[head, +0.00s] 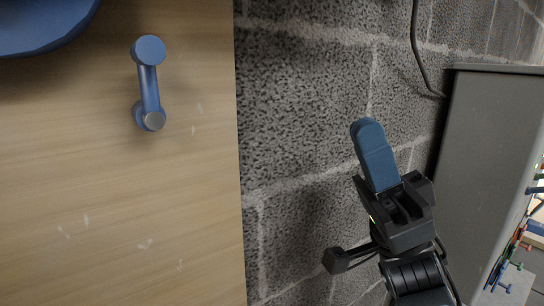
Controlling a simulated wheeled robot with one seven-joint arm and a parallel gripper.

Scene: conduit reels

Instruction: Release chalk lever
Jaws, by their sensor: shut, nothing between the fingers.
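A blue lever-like handle (149,82) with round ends is mounted on the wooden panel (120,210) at left. I see no chalk-coloured lever in this view. My gripper (367,130) is at right, in front of the block wall, with its blue fingers together and pointing up. It is shut and empty. It is well to the right of the blue handle and apart from it in the picture.
A rough grey block wall (300,110) fills the middle. A blue rounded object (40,25) is cut off at top left. A dark cable (414,45) runs down to a large grey box (485,150) at right. Several small coloured items show at the right edge.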

